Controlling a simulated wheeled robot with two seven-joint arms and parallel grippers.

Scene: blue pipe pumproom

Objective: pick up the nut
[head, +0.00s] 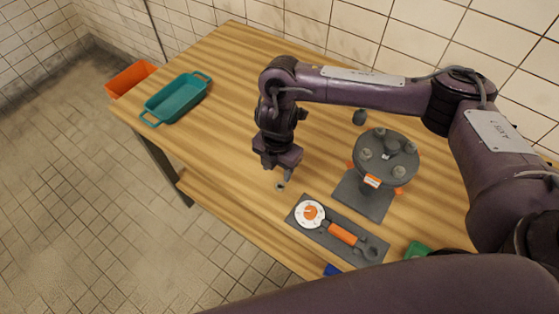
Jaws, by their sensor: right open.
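The nut (280,186) is a small grey ring-like piece lying on the wooden table, near its front edge. My right gripper (278,173) points down just above and behind the nut. Its jaws are open, with one finger showing close to the nut on the right. The gripper body hides part of its own fingers, and I cannot tell whether a finger touches the nut. My left gripper is not in view.
A dark round flange (387,153) with several grey studs stands on a plate to the right. A dark tray (296,222) holds a white-and-orange gauge and an orange-handled wrench. A teal bin (177,98) stands left, and an orange bin (130,77) is beyond the table edge.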

